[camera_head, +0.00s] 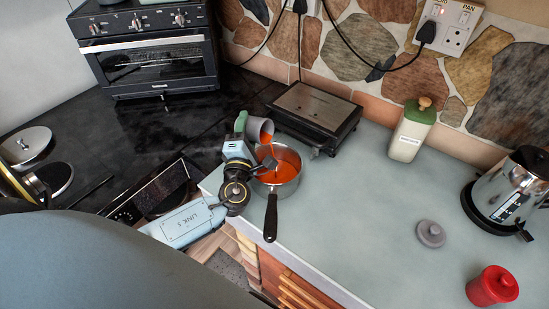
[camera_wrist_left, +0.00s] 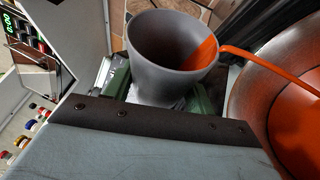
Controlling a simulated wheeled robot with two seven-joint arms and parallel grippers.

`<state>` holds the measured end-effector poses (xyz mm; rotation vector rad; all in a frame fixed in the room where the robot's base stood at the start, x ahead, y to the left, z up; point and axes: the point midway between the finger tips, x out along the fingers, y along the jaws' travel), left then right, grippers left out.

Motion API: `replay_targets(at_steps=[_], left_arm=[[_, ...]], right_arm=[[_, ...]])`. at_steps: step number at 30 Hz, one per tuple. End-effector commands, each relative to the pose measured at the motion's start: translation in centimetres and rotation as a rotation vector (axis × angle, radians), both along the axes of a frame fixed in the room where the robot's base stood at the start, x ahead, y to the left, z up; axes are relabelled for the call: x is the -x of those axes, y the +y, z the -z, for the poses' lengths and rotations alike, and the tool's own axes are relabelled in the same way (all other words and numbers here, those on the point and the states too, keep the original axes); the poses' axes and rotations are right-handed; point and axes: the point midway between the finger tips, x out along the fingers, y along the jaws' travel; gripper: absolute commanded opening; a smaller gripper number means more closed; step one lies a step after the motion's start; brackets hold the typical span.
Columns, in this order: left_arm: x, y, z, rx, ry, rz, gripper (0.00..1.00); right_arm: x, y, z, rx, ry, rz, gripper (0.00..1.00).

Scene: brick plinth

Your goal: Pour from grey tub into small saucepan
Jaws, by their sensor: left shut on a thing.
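The grey tub (camera_head: 260,128) is tipped towards the small saucepan (camera_head: 289,184). Orange liquid runs over its rim in a stream into the pan, which holds orange liquid. The saucepan stands on the pale worktop with its dark handle pointing to the front. My left gripper (camera_head: 243,124) is shut on the tub and holds it above the pan's left back side. In the left wrist view the tub (camera_wrist_left: 158,72) sits between the green finger pads with orange inside, and the saucepan (camera_wrist_left: 240,98) is at the right. My right gripper is not in view.
A dark grill (camera_head: 313,113) stands just behind the pan. A green-lidded jar (camera_head: 410,135), a kettle (camera_head: 508,190), a grey lid (camera_head: 431,233) and a red pot (camera_head: 491,287) are to the right. The worktop between pan and lid is clear.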

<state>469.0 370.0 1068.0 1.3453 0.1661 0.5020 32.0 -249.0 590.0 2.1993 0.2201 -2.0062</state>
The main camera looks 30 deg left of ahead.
Motion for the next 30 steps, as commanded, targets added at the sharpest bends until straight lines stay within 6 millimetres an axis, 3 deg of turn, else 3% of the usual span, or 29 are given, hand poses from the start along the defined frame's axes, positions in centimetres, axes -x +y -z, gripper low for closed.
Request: replay_targets(at_steps=[30], left_arm=[[-0.03, -0.38, -0.74, -0.111, 0.001, 0.0, 0.26]], right_arm=[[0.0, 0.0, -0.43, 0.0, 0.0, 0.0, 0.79]])
